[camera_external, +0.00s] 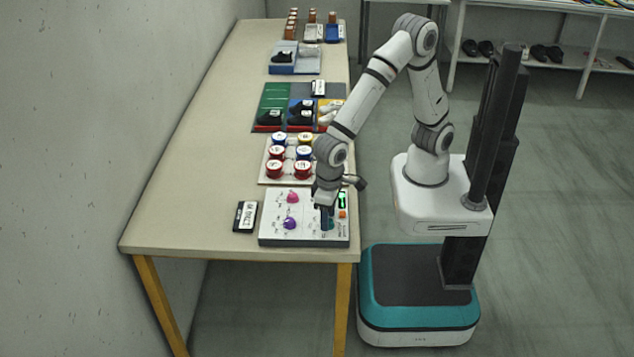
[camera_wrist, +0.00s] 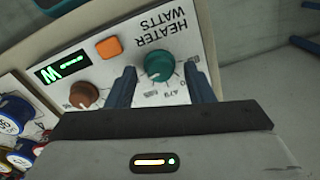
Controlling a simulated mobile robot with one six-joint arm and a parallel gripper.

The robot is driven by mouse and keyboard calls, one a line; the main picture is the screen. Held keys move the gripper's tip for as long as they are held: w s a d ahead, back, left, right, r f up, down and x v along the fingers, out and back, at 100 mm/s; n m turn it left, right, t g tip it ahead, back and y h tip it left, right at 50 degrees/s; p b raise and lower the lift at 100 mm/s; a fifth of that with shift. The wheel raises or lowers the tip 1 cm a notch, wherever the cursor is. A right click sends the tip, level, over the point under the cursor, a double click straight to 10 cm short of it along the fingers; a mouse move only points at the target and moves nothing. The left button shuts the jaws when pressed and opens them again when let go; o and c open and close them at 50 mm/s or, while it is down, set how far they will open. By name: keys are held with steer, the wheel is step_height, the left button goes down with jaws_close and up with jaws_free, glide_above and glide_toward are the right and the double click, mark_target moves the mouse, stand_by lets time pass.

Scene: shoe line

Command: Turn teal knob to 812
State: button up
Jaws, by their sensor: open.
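The teal knob (camera_wrist: 158,65) sits on a white control panel (camera_wrist: 200,45) beside the words "HEATER WATTS", with a dial scale around it. In the wrist view my gripper (camera_wrist: 165,80) is open, with one blue finger on each side of the teal knob. I cannot tell if either finger touches it. In the external view my gripper (camera_external: 326,212) is low over the right part of the panel (camera_external: 270,232) and hides most of the knob. A small green-lit display (camera_wrist: 62,69) is at the panel's left in the wrist view; its reading is not clear to me.
The panel also has a brown knob (camera_wrist: 83,95), an orange button (camera_wrist: 109,47), a pink knob (camera_external: 292,197) and a purple knob (camera_external: 290,223). A black labelled block (camera_external: 245,216) lies left of the panel. Several spools (camera_external: 275,168) stand behind it. The table's left side is clear.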

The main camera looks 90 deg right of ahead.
steer(key=r, duration=0.7)
steer(key=shift+d+r, duration=0.2)
steer(key=shift+r, duration=0.15)
steer(key=d+r+n+t+p, duration=0.1)
steer(key=d+r, duration=0.2)
steer(key=d, duration=0.5)
steer(key=d+r, duration=0.2)
steer(key=d, duration=0.7)
steer(key=s+d+n, duration=0.1)
steer(key=s+d, duration=0.3)
steer(key=d, duration=0.3)
steer(key=s+d+n+t+p, duration=0.1)
steer(key=s+d, duration=0.4)
steer(key=d, duration=0.2)
steer(key=shift+d+r+h, duration=0.25)
steer(key=shift+r+h, duration=0.05)
stand_by(0.4)
